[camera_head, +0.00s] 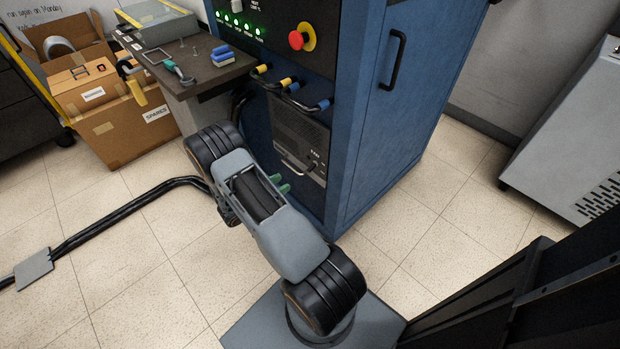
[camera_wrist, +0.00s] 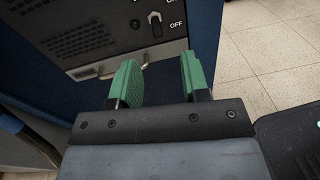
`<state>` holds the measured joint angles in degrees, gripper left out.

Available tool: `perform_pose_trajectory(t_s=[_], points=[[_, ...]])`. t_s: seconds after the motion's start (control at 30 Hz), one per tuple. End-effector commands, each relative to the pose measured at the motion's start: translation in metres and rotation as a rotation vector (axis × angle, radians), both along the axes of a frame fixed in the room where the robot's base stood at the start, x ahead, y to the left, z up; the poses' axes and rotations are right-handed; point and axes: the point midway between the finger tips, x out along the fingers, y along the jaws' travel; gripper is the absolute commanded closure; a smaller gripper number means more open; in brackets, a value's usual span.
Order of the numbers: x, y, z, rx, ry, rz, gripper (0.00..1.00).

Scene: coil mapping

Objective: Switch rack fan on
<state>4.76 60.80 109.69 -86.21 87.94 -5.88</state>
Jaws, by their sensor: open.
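The rack fan panel (camera_head: 299,136) is a dark grey unit with a vent grille, set low in the blue rack (camera_head: 352,130). In the wrist view its toggle switch (camera_wrist: 155,24) has a light lever with ON/OFF lettering beside it; the ON label is cut by the top edge. The lever appears to point down, toward OFF. My gripper (camera_wrist: 158,80) has green fingers, open and empty, just short of the panel and below the switch in the picture. In the head view my gripper (camera_head: 280,184) is in front of the panel, mostly hidden by my arm.
A metal handle (camera_wrist: 115,70) runs along the panel's lower edge, close to the fingers. Yellow and blue cable plugs (camera_head: 291,86) stick out above the panel. A red emergency button (camera_head: 297,41) sits higher.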

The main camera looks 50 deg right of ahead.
Motion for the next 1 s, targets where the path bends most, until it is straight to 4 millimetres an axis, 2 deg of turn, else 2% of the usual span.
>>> perform_pose_trajectory(t_s=[0.03,0.2,0.37,0.7,1.0], points=[[0.000,-0.001,-0.017,-0.013,0.025,0.022,0.57],[0.002,-0.009,-0.035,-0.037,0.063,0.064,0.57],[0.000,-0.030,-0.037,-0.041,0.067,0.069,0.57],[-0.005,-0.095,-0.037,-0.039,0.066,0.068,0.57],[-0.007,-0.132,-0.037,-0.039,0.067,0.070,0.57]])
